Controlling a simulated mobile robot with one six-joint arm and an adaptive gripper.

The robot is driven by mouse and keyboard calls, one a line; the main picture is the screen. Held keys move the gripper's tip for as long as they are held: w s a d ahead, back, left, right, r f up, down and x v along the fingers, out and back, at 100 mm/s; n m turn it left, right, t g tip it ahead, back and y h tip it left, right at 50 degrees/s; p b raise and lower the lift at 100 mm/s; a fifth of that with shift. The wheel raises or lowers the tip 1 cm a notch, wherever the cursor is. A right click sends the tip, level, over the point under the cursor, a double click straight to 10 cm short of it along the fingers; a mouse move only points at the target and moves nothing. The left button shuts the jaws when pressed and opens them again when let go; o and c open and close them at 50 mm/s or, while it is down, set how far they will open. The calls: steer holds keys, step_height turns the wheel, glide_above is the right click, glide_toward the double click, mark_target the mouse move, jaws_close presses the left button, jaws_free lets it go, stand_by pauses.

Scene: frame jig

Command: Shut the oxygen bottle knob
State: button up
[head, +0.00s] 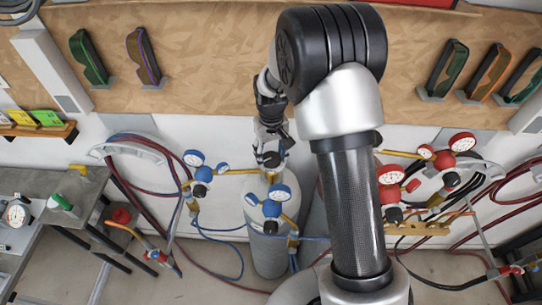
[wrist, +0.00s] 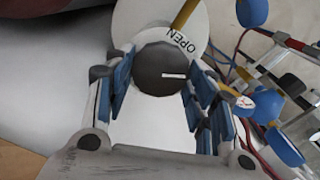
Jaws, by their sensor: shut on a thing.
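The oxygen bottle (head: 268,257) is a pale grey cylinder standing against the wall in the head view, with blue-capped regulator gauges (head: 272,208) at its top. Its knob (wrist: 160,72) is a dark round disc with a short white mark, seen from above in the wrist view. In the head view my gripper (head: 270,158) points down at the bottle top, and the knob is mostly hidden.
A second blue regulator (head: 200,175) sits just left of the bottle. Red regulators (head: 390,190) and hoses are on the right, partly behind my arm. Coiled hoses (head: 140,155) hang on the left wall. A grey table (head: 60,195) stands at the left.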

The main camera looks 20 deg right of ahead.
steer(key=m+b, duration=0.1)
steer(key=m, duration=0.5)
steer(key=shift+d, duration=0.1)
steer(key=m+b, duration=0.1)
steer(key=m, duration=0.5)
steer(key=shift+m, duration=0.4)
steer(key=m+b, duration=0.1)
steer(key=m, duration=0.5)
steer(key=shift+s, duration=0.1)
steer(key=m, duration=0.5)
steer(key=shift+m, duration=0.4)
steer(key=o, duration=1.1)
steer(key=shift+c, duration=0.2)
